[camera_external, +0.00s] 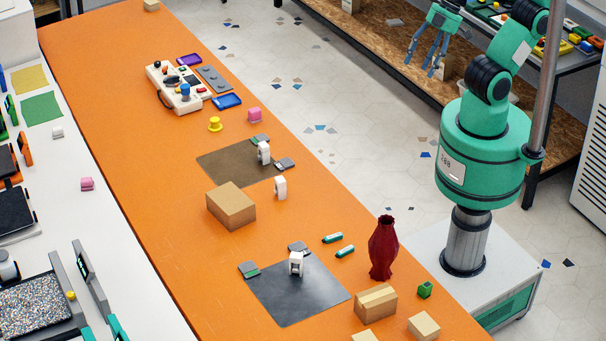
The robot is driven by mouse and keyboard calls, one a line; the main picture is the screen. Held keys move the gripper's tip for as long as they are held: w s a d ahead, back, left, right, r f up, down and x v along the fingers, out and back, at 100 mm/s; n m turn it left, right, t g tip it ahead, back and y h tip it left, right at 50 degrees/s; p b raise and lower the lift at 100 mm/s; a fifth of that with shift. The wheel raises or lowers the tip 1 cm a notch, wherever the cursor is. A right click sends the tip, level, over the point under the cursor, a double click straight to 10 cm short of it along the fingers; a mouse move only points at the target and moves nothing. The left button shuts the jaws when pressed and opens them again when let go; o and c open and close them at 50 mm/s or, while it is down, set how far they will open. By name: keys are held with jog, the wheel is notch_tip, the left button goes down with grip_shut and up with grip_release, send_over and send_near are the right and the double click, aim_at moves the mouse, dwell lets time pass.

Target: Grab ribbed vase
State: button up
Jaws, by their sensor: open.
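A dark red ribbed vase (383,249) stands upright on the orange table, near its right edge and close to my base. My gripper (424,62) hangs at the upper right, over the floor and shelf side, away from the table. Its teal fingers point down and are spread, with nothing visible between them. The gripper is well apart from the vase.
A dark mat (298,300) and a larger box (231,205) are farther left. The table's far right strip is fairly clear.

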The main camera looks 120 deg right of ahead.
jog(key=w+a+r+n+g+p, duration=0.1)
jog(key=w+a+g+p, duration=0.3)
jog(key=w, duration=0.6)
jog(key=n+g+p, duration=0.2)
jog(key=n+p, duration=0.2)
jog(key=p, duration=0.1)
send_over(386, 222)
jog(key=w+a, duration=0.1)
notch_tip(386, 222, down, 17)
jog(key=shift+a, duration=0.2)
jog(key=shift+f, duration=0.15)
notch_tip(386, 222, down, 8)
jog(key=shift+f, duration=0.25)
jog(key=shift+f, duration=0.15)
jog(key=shift+f, duration=2.5)
